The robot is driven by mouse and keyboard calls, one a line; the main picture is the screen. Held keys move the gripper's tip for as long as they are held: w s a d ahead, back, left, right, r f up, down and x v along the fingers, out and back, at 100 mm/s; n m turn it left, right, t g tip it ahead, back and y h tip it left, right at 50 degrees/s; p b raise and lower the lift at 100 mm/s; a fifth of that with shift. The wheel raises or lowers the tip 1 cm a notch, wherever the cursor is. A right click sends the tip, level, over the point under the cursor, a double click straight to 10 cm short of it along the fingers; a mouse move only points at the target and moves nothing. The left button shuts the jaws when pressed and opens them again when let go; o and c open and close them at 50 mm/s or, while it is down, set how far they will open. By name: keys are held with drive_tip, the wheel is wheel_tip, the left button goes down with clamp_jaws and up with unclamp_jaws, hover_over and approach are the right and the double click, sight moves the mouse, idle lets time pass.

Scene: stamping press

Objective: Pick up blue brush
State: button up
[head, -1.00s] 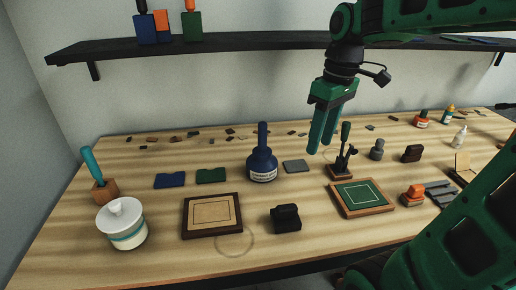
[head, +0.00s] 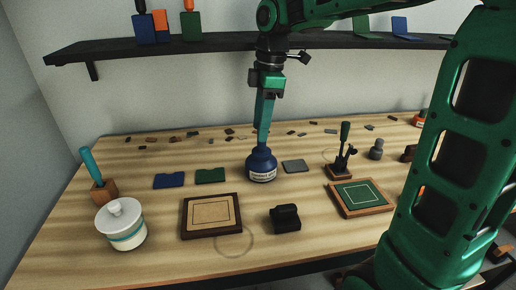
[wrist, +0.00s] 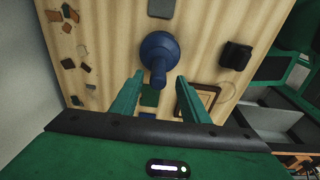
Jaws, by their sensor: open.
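A round dark blue bottle (head: 262,168) with a pale label stands upright on the table in the head view. A blue brush handle (wrist: 158,74) rises from its neck in the wrist view, pointing up toward the camera. My gripper (head: 263,142) is open, fingers down, directly over the bottle. Its fingers hide the handle in the head view. In the wrist view the handle shows between the two open fingertips (wrist: 160,77), with a gap on both sides.
A grey pad (head: 295,166) lies right of the bottle and a green pad (head: 210,176) left. A framed board (head: 184,222) and a black block (head: 285,218) stand in front. A teal-handled tool (head: 89,160) stands far left. A dark shelf (head: 200,44) runs behind.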

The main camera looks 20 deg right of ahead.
sight(258, 151)
drive_tip(key=shift+w+f, duration=0.15)
drive_tip(key=shift+f, duration=1.05)
drive_tip(key=shift+w+f, duration=0.15)
drive_tip(key=shift+f, duration=1)
clamp_jaws()
wheel_tip(258, 151, up, 10)
drive_tip(key=shift+r, duration=0.1)
